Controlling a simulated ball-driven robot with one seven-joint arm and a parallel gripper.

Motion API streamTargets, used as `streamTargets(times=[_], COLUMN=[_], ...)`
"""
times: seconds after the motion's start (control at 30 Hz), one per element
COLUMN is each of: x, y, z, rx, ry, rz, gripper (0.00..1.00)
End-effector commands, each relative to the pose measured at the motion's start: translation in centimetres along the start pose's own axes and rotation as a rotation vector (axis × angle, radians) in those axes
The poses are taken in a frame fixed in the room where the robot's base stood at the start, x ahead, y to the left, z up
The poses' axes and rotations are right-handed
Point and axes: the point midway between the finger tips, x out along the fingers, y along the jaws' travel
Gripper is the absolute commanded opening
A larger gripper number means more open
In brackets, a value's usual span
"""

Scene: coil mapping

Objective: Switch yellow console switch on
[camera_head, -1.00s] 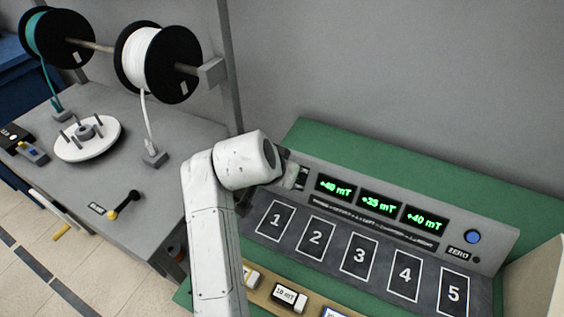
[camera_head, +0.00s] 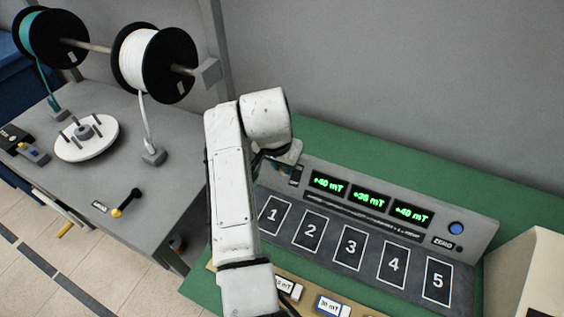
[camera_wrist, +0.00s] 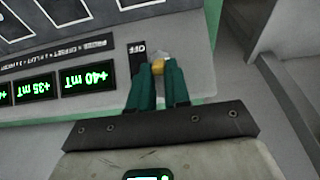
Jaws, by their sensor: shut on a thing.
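The sloped grey console (camera_head: 475,238) stands on a green bench, with green readouts across its panel. In the wrist view the yellow console switch (camera_wrist: 158,65) sits beside a black label reading OFF (camera_wrist: 138,52). My gripper (camera_wrist: 160,72) has its two teal fingers on either side of the switch, close against it, and is shut on it. The fingertips hide part of the switch.
Mats numbered 1 to 5 (camera_head: 350,247) lie in front of the readouts (camera_head: 370,198). A blue button (camera_head: 456,228) is at the console's right end. On the left, a grey bench (camera_head: 170,185) holds spools (camera_head: 137,56), a white disc (camera_head: 75,150) and a yellow-ended black lever (camera_head: 127,203).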

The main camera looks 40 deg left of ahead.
Motion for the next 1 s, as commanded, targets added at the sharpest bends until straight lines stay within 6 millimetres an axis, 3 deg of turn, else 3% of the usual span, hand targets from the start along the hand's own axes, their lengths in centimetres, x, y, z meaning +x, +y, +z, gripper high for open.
streamTargets(times=[0.13,0.17,0.4,0.77,1.0], x=[-0.1,-0.1,0.0,-0.8,-5.0], y=[0.0,0.0,0.0,0.0,-0.1], z=[-0.2,-0.2,-0.1,-0.1,-0.1], rx=[0.002,0.002,0.001,0.001,0.001], ry=[0.005,0.005,0.004,0.004,0.007], rz=[-0.002,-0.002,-0.001,-0.001,-0.004], gripper=[0.00,0.20,0.43,0.43,0.43])
